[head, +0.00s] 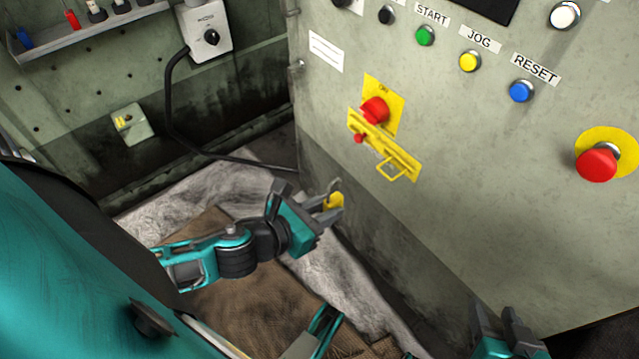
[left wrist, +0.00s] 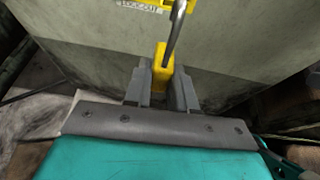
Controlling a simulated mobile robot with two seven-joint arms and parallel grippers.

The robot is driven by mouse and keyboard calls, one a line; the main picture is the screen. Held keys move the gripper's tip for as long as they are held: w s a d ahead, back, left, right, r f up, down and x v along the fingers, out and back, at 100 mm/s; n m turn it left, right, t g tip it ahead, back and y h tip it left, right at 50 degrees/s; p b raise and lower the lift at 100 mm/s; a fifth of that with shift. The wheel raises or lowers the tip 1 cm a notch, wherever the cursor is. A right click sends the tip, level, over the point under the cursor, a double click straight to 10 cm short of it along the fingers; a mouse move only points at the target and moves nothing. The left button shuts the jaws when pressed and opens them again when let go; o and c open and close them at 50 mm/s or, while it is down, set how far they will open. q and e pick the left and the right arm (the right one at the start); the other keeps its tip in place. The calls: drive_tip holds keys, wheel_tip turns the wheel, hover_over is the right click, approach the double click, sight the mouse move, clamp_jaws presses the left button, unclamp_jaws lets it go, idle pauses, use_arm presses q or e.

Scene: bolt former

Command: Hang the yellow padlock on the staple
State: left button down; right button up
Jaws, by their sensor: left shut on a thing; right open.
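The yellow padlock (head: 335,202) is held by its body between the fingers of my left gripper (head: 326,209), with its grey shackle up. The staple (head: 393,170) looks like a yellow loop on the yellow bar of the grey panel. It is up and right of the padlock, clearly apart from it in the head view. My right gripper (head: 512,332) is open and empty at the bottom right, partly cut off.
A red switch knob (head: 374,110) sits above the yellow bar. START, JOG and RESET buttons and a red emergency stop (head: 598,165) are on the panel (head: 480,200). A black cable (head: 172,110) hangs at the left. The space between padlock and staple looks clear.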

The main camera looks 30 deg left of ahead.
use_arm(q)
wheel_tip(320, 180, down, 4)
drive_tip(key=s, duration=0.2)
drive_tip(key=w+d+r+b+x, duration=0.1)
drive_tip(key=r+b+x, duration=0.2)
drive_tip(key=x, duration=1.2)
drive_tip(key=shift+m+h, duration=0.3)
use_arm(e)
drive_tip(key=shift+w+a+f+y, duration=0.15)
drive_tip(key=shift+a+f, duration=0.15)
drive_tip(key=shift+f, duration=0.1)
drive_tip(key=shift+w+a+f+y, duration=0.15)
drive_tip(key=shift+a+f, duration=0.1)
drive_tip(key=shift+f, duration=0.15)
use_arm(q)
drive_tip(key=shift+s+d, duration=0.1)
drive_tip(key=shift+d, duration=0.05)
